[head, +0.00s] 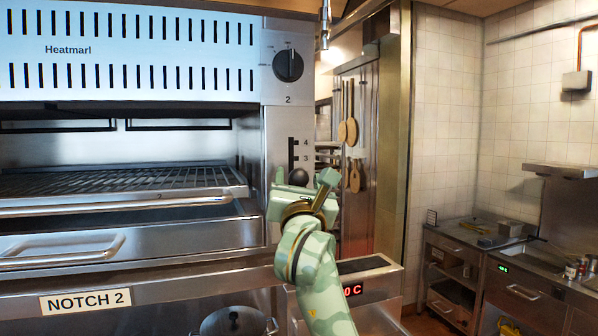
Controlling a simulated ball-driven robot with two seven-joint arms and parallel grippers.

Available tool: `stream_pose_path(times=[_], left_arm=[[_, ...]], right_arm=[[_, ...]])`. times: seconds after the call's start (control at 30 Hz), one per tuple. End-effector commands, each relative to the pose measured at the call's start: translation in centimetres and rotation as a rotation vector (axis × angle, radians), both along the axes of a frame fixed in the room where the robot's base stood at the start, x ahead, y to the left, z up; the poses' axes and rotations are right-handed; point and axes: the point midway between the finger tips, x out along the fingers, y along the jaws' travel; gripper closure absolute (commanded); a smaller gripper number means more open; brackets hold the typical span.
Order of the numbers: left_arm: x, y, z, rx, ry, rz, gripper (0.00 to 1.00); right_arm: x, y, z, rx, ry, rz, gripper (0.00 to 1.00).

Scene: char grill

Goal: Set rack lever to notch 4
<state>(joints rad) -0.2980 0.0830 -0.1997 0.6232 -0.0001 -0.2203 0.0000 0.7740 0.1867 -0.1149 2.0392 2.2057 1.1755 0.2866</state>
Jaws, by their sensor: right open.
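The rack lever's dark round knob (298,177) sits just below the mark 3 on the notched slot plate (293,150) at the right of the grill front. My right gripper (304,178) is open, with a finger on either side of the knob in the picture. I cannot tell whether it touches the knob. The wire rack (110,182) is in the grill opening, low down. My left gripper is not in view.
The grill (150,95) has a black dial (288,65) above the slot. A sign (86,301) reads NOTCH 2. A pull handle (62,250) sticks out below the rack. A pot (234,322) and a red display (352,290) are lower down.

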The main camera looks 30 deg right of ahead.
Motion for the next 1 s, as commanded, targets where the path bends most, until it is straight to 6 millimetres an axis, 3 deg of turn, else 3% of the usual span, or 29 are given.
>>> stream_pose_path(times=[0.4, 0.43, 0.63, 0.83, 1.0], left_arm=[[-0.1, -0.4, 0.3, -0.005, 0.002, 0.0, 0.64], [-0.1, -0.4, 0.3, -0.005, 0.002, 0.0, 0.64], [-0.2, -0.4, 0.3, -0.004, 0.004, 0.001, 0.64], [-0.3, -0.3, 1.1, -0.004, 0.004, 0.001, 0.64], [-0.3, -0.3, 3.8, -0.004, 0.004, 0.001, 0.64]], right_arm=[[1.1, -0.6, 0.5, 0.001, 0.0, 0.0, 0.44], [1.1, -0.6, 0.5, 0.001, 0.0, 0.0, 0.46], [1.0, -0.6, 0.5, 0.0, 0.0, 0.0, 1.0], [1.0, -0.6, 1.6, 0.0, -0.001, 0.0, 1.0], [0.9, -0.6, 5.4, -0.002, -0.007, -0.001, 1.0]])
